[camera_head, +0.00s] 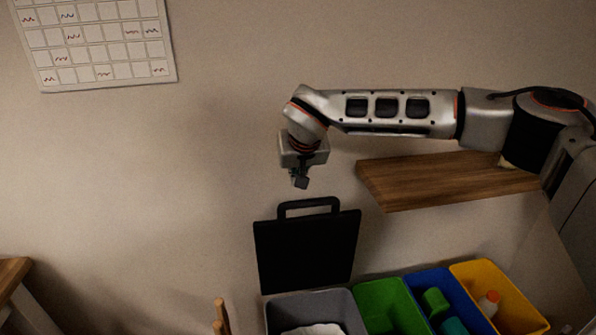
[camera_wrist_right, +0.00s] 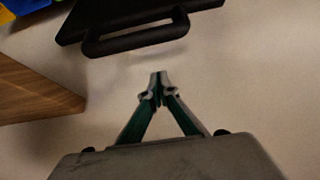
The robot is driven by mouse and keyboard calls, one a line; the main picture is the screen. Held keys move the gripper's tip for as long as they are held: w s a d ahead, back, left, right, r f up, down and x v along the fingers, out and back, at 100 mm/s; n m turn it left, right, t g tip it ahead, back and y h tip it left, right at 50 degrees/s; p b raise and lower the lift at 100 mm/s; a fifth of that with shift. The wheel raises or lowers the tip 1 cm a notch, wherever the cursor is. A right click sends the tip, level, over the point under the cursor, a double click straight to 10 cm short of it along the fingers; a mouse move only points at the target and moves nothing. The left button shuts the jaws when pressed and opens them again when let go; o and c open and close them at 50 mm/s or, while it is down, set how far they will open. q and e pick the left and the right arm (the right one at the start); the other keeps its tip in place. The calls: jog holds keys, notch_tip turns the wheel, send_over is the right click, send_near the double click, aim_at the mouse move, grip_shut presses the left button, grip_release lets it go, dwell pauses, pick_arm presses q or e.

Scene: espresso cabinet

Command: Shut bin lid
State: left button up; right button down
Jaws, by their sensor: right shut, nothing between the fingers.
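The black lid (camera_head: 306,250) stands open and upright behind the grey bin (camera_head: 352,312), with a loop handle (camera_head: 308,205) at its top edge. The grey bin's mouth is uncovered and something white shows inside. My right gripper (camera_head: 300,183) is shut and empty, just above the lid's handle and apart from it. In the right wrist view my right gripper (camera_wrist_right: 160,75) has its fingertips together, and the lid (camera_wrist_right: 110,15) with its handle (camera_wrist_right: 137,40) lies beyond them. My left gripper is in neither view.
Green (camera_head: 385,300), blue (camera_head: 432,295) and yellow (camera_head: 492,290) bins stand in a row to the right of the grey one. A wooden shelf (camera_head: 440,182) sticks out from the wall below my right arm. A chair-like wooden piece (camera_head: 220,315) is at the left.

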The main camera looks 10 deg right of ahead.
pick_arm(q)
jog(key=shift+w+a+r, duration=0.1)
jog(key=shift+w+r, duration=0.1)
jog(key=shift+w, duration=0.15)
pick_arm(e)
jog(key=shift+s+f, duration=1.3)
jog(key=shift+s, duration=0.1)
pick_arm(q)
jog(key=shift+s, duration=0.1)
